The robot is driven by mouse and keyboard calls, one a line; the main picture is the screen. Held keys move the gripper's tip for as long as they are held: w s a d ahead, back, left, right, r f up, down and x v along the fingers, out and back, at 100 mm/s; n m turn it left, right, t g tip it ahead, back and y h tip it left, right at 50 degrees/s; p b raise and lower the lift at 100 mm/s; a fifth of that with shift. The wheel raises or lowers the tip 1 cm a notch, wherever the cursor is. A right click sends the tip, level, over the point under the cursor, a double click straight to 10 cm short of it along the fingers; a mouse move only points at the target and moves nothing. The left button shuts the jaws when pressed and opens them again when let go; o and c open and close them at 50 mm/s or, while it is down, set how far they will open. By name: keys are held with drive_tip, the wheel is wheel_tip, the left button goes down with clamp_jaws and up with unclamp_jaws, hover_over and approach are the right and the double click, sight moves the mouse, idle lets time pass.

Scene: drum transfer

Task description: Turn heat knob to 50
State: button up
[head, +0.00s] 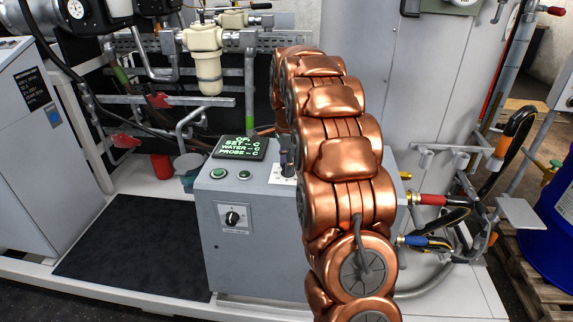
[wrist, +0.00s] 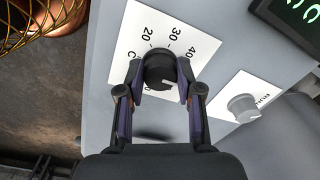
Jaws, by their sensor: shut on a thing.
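The heat knob (wrist: 157,66) is black and round, on a white plate (wrist: 122,58) with a printed scale; 20, 30 and 40 are readable in the wrist view. Its white mark points right in the picture, below the 40, towards my right finger. The fingers hide part of the scale, and I cannot read a 50. My gripper (wrist: 161,78) is shut on the knob, one dark finger on each side. In the head view my copper-coloured arm covers most of this spot; only dark finger parts (head: 286,158) and some white plate (head: 281,169) show beside it.
A grey knob (wrist: 242,106) on a white plate marked RUN sits close right of my gripper. A display (head: 240,147) with green text, two green buttons (head: 219,173) and a black front dial (head: 233,217) are on the grey cabinet (head: 250,265). Red and blue hose fittings (head: 432,200) stick out right.

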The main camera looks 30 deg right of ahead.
drive_tip(key=o, duration=1.2)
drive_tip(key=shift+c, duration=0.2)
drive_tip(key=shift+r, duration=0.1)
wheel_tip(320, 180, up, 12)
drive_tip(key=shift+s, duration=0.15)
drive_tip(key=shift+a, duration=0.1)
